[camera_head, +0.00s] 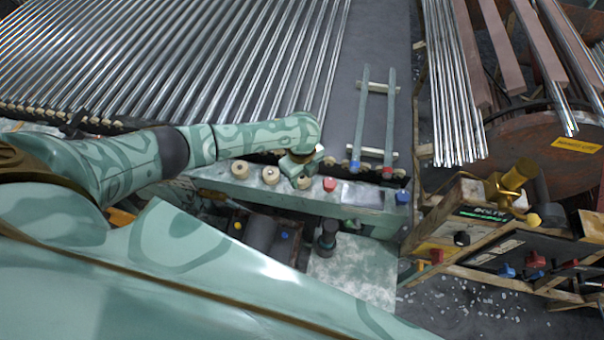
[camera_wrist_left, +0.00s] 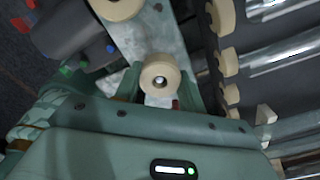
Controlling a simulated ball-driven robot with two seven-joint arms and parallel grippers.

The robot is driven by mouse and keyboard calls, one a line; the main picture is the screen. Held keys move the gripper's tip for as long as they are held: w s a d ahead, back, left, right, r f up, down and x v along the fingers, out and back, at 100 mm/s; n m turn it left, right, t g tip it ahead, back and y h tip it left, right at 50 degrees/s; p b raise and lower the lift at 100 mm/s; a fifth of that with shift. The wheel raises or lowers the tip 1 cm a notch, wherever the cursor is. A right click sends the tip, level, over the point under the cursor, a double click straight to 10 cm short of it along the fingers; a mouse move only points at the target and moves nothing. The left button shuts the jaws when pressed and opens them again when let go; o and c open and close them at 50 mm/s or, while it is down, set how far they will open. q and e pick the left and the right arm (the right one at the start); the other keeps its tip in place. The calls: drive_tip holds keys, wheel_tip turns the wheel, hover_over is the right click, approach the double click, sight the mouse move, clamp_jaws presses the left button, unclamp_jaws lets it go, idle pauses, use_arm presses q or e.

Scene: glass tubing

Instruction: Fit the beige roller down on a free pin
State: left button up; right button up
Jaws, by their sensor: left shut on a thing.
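In the left wrist view, a beige roller (camera_wrist_left: 160,82) with a dark centre hole sits between the two fingers of my left gripper (camera_wrist_left: 160,90), which is shut on it. In the head view, my left gripper (camera_head: 298,166) points down over the green rail, and the held roller (camera_head: 304,182) shows partly at its fingers. The green rail (camera_head: 350,209) lies under it. Other beige rollers (camera_head: 239,169) and (camera_head: 271,175) stand on the rail to the left. Whether the held roller touches the rail or a pin cannot be told. No bare pin shows clearly. My right gripper is out of view.
Glass tubes (camera_head: 215,60) lie on rollers behind. Another beige roller (camera_wrist_left: 118,8) shows at the wrist view's top.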

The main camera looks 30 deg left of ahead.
use_arm(q)
drive_tip(key=shift+f+b, duration=0.3)
drive_tip(key=shift+f, duration=0.2)
drive_tip(key=o, duration=1)
drive_tip(key=shift+o, duration=0.2)
drive_tip(key=shift+r, duration=0.1)
wheel_tip(320, 180, up, 16)
drive_tip(key=p, duration=0.4)
drive_tip(key=shift+p, duration=0.4)
drive_tip(key=shift+s, duration=0.1)
